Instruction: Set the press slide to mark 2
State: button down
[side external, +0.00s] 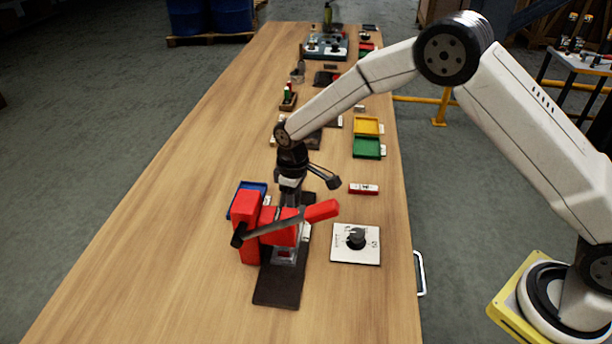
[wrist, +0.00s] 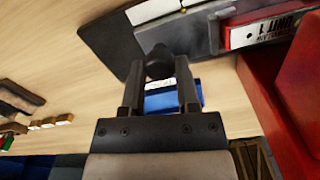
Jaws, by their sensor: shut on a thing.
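The press (side external: 249,225) is a red machine with a long grey lever and a red handle, standing on a dark mat (side external: 277,290) at the front of the bench. Its red body also fills the right of the wrist view (wrist: 290,85). My gripper (side external: 290,193) points down just behind the press, its fingertips mostly hidden in the side view. In the wrist view my fingers (wrist: 158,68) are closed about a dark rounded knob (wrist: 158,60), which seems to be the slide's. A white strip (wrist: 150,10) and a grey part lie beyond it. No slide mark is readable.
A blue tray (side external: 240,190) stands close behind the press. A dial on a white plate (side external: 345,257) and a red-and-white block (side external: 363,189) lie to the right. Yellow (side external: 367,126) and green (side external: 367,147) trays are farther back. The bench's left side is clear.

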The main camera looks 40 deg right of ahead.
jog(key=shift+a, duration=0.1)
dwell(0.3)
jog(key=shift+s+a, duration=1.55)
jog(key=shift+c, duration=1.7)
grip_release()
jog(key=shift+s, duration=0.1)
jog(key=shift+r, duration=0.9)
notch_tip(320, 180, up, 6)
